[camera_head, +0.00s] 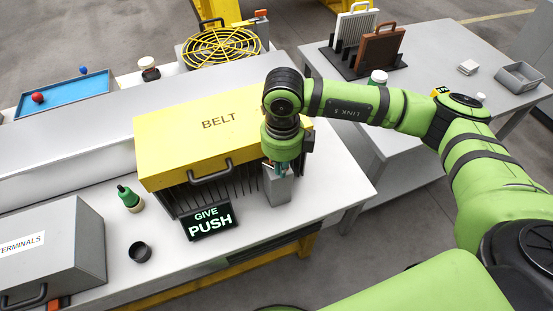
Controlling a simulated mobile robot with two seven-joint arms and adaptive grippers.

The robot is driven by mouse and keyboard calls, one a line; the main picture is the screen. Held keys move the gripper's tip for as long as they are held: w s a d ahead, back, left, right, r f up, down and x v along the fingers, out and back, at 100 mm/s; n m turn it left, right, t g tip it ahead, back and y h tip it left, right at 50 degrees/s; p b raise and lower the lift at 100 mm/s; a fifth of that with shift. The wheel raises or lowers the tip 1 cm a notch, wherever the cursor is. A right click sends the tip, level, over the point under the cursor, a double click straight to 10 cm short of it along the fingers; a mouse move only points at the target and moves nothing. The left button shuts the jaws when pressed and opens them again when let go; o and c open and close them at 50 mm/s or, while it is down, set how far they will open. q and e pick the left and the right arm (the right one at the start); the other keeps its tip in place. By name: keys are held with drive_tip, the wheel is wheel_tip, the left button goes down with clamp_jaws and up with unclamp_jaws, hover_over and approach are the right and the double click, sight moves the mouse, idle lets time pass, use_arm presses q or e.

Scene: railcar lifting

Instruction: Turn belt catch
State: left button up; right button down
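The yellow cover marked BELT (189,139) sits closed over a dark slatted front, with a dark handle (210,174) on its front edge. My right gripper (282,168) points down at the cover's front right corner, over a small grey block (278,190). My own wrist hides that corner. I cannot make out the belt catch, or whether the gripper touches anything. The finger gap is too small and covered to read. My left gripper is not in view.
A green bottle (131,199), a dark cup (140,252) and a grey TERMINALS box (75,240) are to the left. A yellow fan guard (222,46) is behind. A second table (440,60) stands right.

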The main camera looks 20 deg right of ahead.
drive_tip(key=shift+d, duration=0.35)
drive_tip(key=shift+d+b, duration=0.15)
drive_tip(key=shift+b, duration=0.15)
drive_tip(key=shift+w+d, duration=0.1)
drive_tip(key=shift+d, duration=0.25)
drive_tip(key=shift+w+d+b, duration=0.25)
drive_tip(key=shift+d+b, duration=0.1)
drive_tip(key=shift+b, duration=0.25)
